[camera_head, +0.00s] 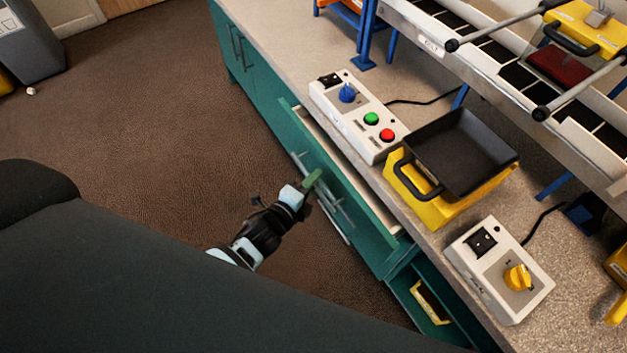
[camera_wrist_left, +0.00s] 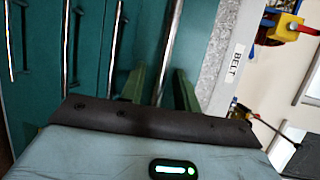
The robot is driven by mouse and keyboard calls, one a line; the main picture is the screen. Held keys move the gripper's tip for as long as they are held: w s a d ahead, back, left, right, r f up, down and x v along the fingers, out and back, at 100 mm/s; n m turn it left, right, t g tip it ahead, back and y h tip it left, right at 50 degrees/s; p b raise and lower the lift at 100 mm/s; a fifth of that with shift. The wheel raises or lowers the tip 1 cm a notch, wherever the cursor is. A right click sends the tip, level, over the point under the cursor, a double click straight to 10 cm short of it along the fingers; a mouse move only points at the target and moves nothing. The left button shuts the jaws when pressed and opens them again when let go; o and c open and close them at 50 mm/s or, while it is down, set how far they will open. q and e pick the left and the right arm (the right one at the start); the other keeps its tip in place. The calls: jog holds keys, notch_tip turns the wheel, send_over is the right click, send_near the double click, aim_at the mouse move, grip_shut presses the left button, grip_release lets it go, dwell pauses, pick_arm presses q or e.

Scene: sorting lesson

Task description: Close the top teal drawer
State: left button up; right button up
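The top teal drawer (camera_head: 358,218) stands partly open under the worktop. A pale strip of its inside shows between its front and the counter edge. Its metal handle (camera_head: 335,207) runs along the front. My left gripper (camera_head: 312,180) is at the drawer front, by the handle. In the left wrist view its two green fingers (camera_wrist_left: 160,88) are apart, and a chrome bar (camera_wrist_left: 170,45) passes between them. I cannot tell whether the fingers touch the bar. My right gripper is in neither view.
On the worktop (camera_head: 275,40) stand a button box (camera_head: 350,125), a black tray on a yellow base (camera_head: 435,212) and a yellow-knob box (camera_head: 495,285). An open compartment (camera_head: 408,280) holds a yellow-edged item. A conveyor (camera_head: 480,45) stands behind. The brown floor (camera_head: 140,110) is mostly clear.

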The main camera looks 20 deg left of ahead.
pick_arm(q)
jog(key=shift+w+d, duration=0.1)
jog(key=shift+w, duration=0.2)
grip_shut()
